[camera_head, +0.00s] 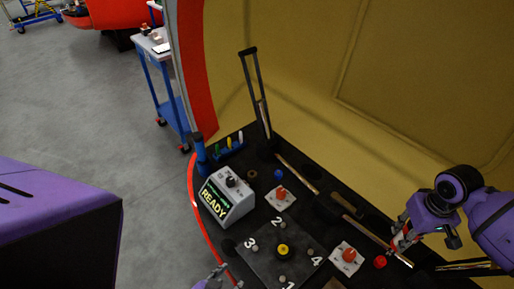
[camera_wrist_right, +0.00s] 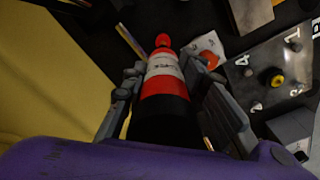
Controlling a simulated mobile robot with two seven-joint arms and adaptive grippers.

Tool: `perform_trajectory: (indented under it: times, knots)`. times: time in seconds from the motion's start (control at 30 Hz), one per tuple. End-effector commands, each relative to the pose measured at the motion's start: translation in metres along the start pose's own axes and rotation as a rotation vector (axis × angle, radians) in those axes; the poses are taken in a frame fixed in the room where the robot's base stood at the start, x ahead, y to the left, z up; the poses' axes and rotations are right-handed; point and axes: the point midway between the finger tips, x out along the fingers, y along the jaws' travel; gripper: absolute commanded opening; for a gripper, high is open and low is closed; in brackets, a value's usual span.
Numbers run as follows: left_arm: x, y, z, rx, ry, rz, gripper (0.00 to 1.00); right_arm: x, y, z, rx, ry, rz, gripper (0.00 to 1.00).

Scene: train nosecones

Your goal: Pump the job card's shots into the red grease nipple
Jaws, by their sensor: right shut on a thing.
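My right gripper (camera_head: 405,238) is shut on a cylinder with red, white and black bands (camera_wrist_right: 165,85), which fills the middle of the right wrist view. Small print on its white band is unreadable. A round red fitting (camera_head: 380,262), which looks like the red grease nipple, sits on the black deck just below and left of this gripper. It also shows beyond the cylinder's far end in the right wrist view (camera_wrist_right: 163,40); I cannot tell whether they touch. My left gripper (camera_head: 217,281) shows only partly at the bottom edge. I cannot make out a job card.
A grey box reading READY (camera_head: 228,196) stands on the deck. A dark plate numbered 1 to 4 (camera_head: 262,262) has a yellow knob (camera_head: 283,250). Two white plates with orange knobs (camera_head: 281,196) (camera_head: 347,257), a blue ball (camera_head: 279,175) and rods lie around. The yellow wall (camera_head: 400,70) rises behind.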

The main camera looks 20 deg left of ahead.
Motion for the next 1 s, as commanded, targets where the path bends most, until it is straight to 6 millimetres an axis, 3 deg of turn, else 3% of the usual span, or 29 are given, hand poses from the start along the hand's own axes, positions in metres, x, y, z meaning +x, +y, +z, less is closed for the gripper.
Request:
perform_trajectory:
  times: [0.5,1.0]
  knots:
    - [0.001,-0.005,0.01,0.001,-0.013,-0.009,0.4,0.04,-0.001,0.0,0.0,0.0,-0.002,0.0]
    - [0.0,-0.005,0.008,0.002,-0.009,-0.009,0.4,0.045,-0.001,-0.001,0.0,0.002,0.0,0.0]
